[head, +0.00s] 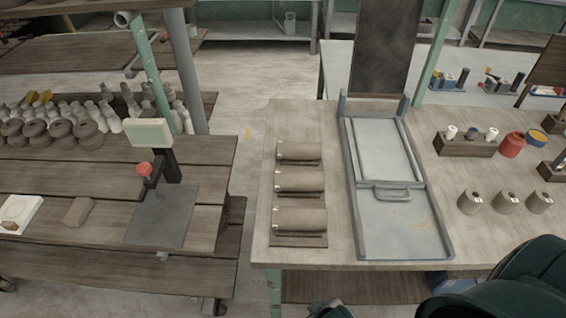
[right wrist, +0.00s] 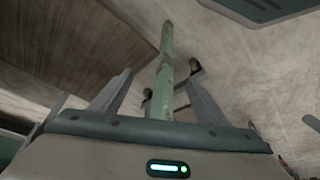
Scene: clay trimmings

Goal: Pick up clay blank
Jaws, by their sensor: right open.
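Three brown clay rolls, the top one (head: 299,151), the middle one (head: 299,181) and the bottom one (head: 299,219), lie on wooden holders on the light table. A brown clay block (head: 77,212) lies on the dark bench at left. I cannot tell which is the clay blank. My right gripper (right wrist: 160,73) is open, with no clay between its fingers; a green post shows beyond them. My left gripper is not seen.
A grey metal tray (head: 443,240) with a handle fills the table's middle. A wooden rack (head: 467,147) and a red jar (head: 512,145) stand behind the cylinders. A floor gap separates table and bench. The right wrist view shows a green post (right wrist: 164,65) close by.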

